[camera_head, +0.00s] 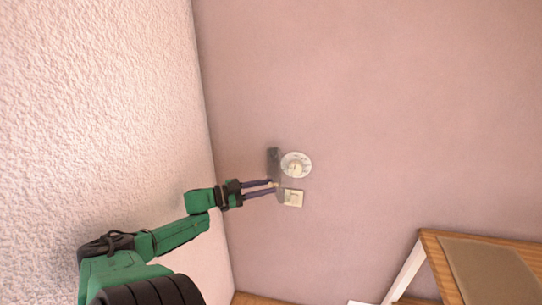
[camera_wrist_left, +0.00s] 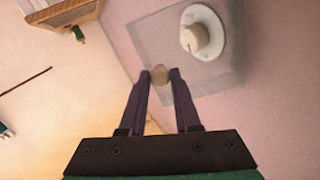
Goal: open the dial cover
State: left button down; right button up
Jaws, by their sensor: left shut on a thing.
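A round white dial plate with a cream knob (camera_head: 296,166) is on the pink wall. It also shows in the left wrist view (camera_wrist_left: 203,35). A grey see-through cover (camera_head: 273,160) shows at the dial's left edge. In the left wrist view the cover (camera_wrist_left: 215,83) is a translucent square panel around the dial in the picture. How far it stands off the wall is hard to tell. My left gripper (camera_head: 275,188) is shut on the small beige handle (camera_wrist_left: 158,74) at the cover's edge. My right gripper is not in view.
A textured white wall (camera_head: 100,100) slopes along the left. A wooden table (camera_head: 445,275) with a brown mat stands at lower right. The wall right of the dial is clear.

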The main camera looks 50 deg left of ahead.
pick_arm(q)
jog(key=shift+s+a+f+h, duration=0.1)
jog(key=shift+a+f+h, duration=0.05)
jog(key=shift+h, duration=0.15)
jog(key=c, duration=0.8)
grip_release()
jog(key=shift+o, duration=0.9)
jog(key=shift+w, duration=0.2)
jog(key=shift+s, duration=0.1)
